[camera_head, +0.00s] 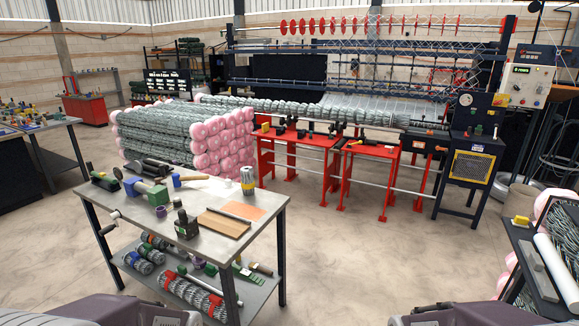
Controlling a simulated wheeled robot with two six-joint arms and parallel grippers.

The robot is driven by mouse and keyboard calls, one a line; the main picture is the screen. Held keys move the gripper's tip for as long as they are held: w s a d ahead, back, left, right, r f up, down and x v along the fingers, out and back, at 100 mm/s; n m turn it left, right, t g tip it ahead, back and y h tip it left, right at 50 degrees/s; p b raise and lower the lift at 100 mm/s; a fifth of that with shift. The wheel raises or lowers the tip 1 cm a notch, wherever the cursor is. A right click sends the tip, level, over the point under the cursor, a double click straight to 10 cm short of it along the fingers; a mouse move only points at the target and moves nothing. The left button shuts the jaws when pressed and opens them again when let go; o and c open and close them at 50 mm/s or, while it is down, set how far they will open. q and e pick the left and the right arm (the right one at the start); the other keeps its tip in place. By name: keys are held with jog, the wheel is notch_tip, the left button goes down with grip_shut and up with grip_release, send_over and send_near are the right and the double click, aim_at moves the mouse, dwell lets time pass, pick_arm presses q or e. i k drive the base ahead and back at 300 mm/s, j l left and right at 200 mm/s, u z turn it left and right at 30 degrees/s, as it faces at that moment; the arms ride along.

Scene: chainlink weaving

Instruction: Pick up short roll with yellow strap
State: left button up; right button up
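A short grey mesh roll with a yellow band (247,180) stands upright near the back right part of the grey work table (225,184). It looks like the roll with the yellow strap, though it is small in the picture. Other short mesh rolls lie on the table's lower shelf. Some of them have red straps (192,294) and some have green ends (140,262). Parts of my own arms show at the bottom left and bottom right edges. Neither gripper's fingers can be seen.
Tools, a clipboard (222,222) and an orange sheet (244,210) lie on the table. A stack of pink-ended rolls (222,140) stands behind it. Red stands (372,150) and a weaving machine are further back. A side table (540,265) is at right. The middle floor is clear.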

aim_at(248, 183)
jog(key=i+l, duration=0.15)
jog(key=i, duration=0.25)
jog(key=i+l+u, duration=0.15)
jog(key=i, duration=0.25)
jog(key=i+l, duration=0.2)
jog(key=i, duration=0.2)
jog(key=i+u, duration=0.2)
jog(key=u, duration=0.3)
jog(key=i+l+u, duration=0.2)
jog(key=u, duration=0.3)
jog(key=i+l+u, duration=0.2)
jog(key=u, duration=0.3)
jog(key=i+l+u, duration=0.1)
jog(key=l+u, duration=0.15)
jog(key=u, duration=0.25)
jog(key=i+l+u, duration=0.1)
jog(key=l+u, duration=0.35)
jog(key=j, duration=0.15)
